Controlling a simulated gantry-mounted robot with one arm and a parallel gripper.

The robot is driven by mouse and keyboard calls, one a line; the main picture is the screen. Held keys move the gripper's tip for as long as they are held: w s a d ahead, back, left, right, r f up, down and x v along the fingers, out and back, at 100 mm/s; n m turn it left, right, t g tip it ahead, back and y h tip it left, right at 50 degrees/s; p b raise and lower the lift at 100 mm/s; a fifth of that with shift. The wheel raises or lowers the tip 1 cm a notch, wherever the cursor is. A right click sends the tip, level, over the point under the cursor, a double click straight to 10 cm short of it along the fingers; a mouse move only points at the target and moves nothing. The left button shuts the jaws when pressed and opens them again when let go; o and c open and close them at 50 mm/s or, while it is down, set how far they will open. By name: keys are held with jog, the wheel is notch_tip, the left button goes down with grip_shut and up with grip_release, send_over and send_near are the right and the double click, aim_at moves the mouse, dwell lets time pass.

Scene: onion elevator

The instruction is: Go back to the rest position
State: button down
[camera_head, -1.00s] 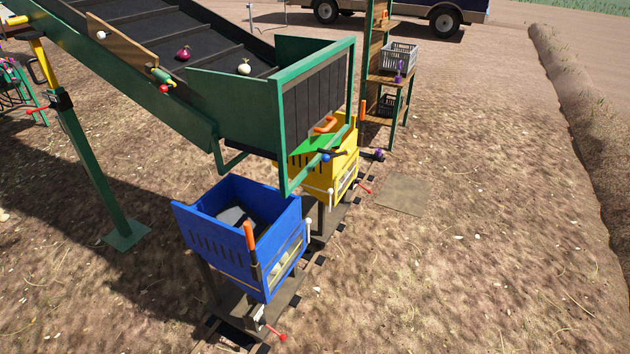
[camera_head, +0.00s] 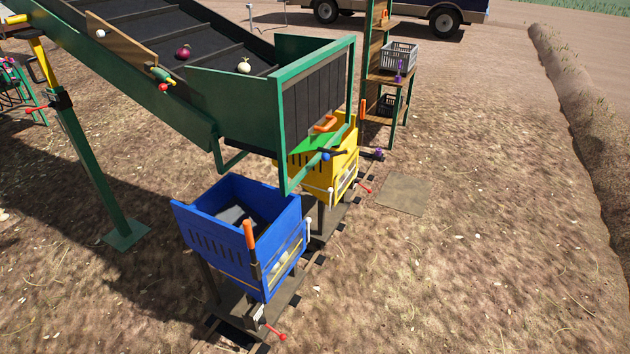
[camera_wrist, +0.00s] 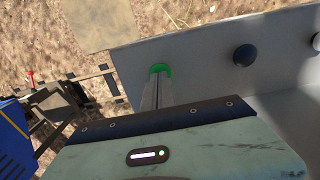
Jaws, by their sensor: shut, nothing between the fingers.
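My gripper (camera_wrist: 158,80) shows only in the wrist view. Its fingers are together and empty. The fingertips are at a green round button (camera_wrist: 160,68) on a grey panel (camera_wrist: 200,52) and partly cover it; I cannot tell whether they touch it. My gripper does not show in the head view.
Black knobs (camera_wrist: 245,55) sit on the panel. In the head view, a blue crate (camera_head: 215,240) and a yellow crate (camera_head: 345,180) stand on carts by the green-framed conveyor (camera_head: 235,110). A red onion (camera_head: 183,52) and a pale onion (camera_head: 244,66) lie on its belt. Ground at right is open.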

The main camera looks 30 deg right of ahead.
jog(key=shift+f+b, duration=0.5)
jog(key=shift+f, duration=0.2)
dwell(0.7)
notch_tip(320, 180, up, 8)
jog(key=p, duration=0.8)
jog(key=shift+f, duration=0.45)
dwell(1.3)
